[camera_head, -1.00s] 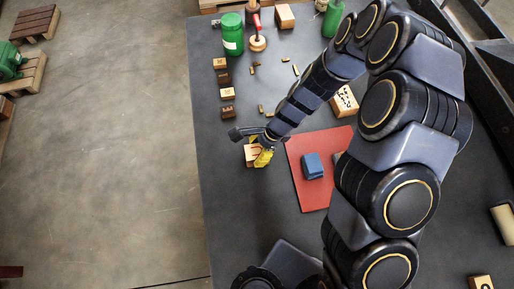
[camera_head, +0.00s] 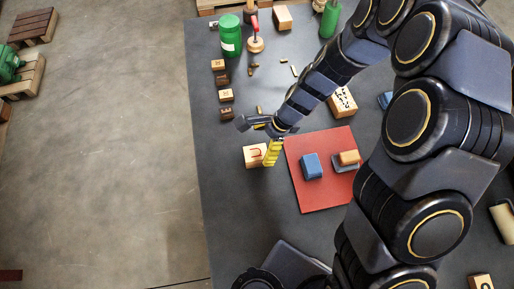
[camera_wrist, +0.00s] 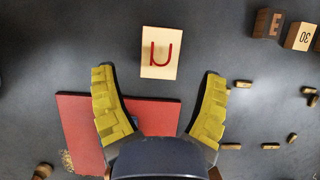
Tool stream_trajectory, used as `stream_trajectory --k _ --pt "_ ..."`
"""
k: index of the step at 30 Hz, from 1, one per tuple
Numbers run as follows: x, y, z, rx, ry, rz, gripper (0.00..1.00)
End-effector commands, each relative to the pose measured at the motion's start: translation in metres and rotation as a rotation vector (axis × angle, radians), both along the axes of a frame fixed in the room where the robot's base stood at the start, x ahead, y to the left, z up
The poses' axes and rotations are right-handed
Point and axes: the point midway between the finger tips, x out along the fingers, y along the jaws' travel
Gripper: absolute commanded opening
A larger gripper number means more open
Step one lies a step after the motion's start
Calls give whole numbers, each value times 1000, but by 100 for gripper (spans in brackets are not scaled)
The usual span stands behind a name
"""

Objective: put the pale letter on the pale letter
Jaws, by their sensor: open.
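A pale wooden block with a red letter (camera_head: 252,156) lies on the dark table, left of the red mat. In the wrist view the same block (camera_wrist: 160,52) lies face up beyond my fingertips, apart from them. My gripper (camera_head: 272,152) is open and empty, over the block's right side in the head view; its yellow fingers (camera_wrist: 160,100) are spread wide in the wrist view. Other small pale blocks (camera_head: 226,95) (camera_head: 217,65) stand in the column farther back; their marks are too small to read in the head view.
Dark blocks (camera_head: 223,80) (camera_head: 226,113) alternate with the pale ones. Small brass pieces (camera_wrist: 243,84), a green jar (camera_head: 230,36) and a red-handled stamp (camera_head: 255,42) stand beyond.

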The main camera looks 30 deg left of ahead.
Motion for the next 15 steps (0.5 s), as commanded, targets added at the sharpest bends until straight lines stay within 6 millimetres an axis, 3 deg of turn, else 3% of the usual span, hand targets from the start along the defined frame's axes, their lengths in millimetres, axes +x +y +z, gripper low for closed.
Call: stream_trajectory --k 7,15 --pt "16 -14 47 2 -8 -3 73" --pt "20 -20 67 -1 -3 -2 73"
